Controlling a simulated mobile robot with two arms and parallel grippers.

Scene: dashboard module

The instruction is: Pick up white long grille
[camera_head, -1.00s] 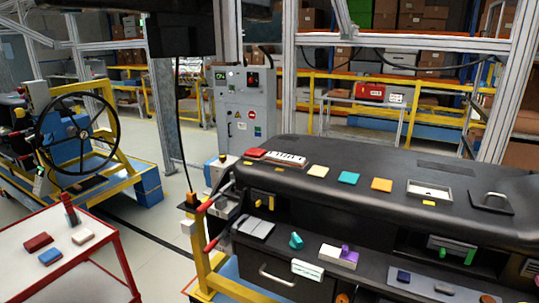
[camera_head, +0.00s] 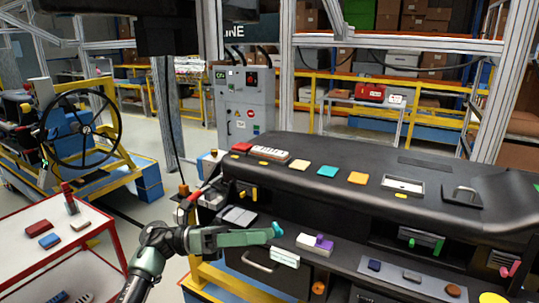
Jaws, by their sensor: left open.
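A long white slatted piece (camera_head: 268,152), which looks like the white long grille, lies at the left end of the black dashboard's top (camera_head: 330,150). My left gripper (camera_head: 270,235) is at the front of the dashboard module, below and in front of that piece and apart from it. The gripper is open, and I see nothing held in it. A teal knob-like part (camera_head: 278,229) shows right at its fingertips; I cannot tell whether they touch. My right gripper is not in view.
Cream (camera_head: 300,165), teal (camera_head: 327,171) and orange (camera_head: 358,178) tiles lie along the dashboard top. A white block (camera_head: 284,256) and a white-and-purple part (camera_head: 315,244) are at the lower front. A red-edged table (camera_head: 75,250) stands at the left.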

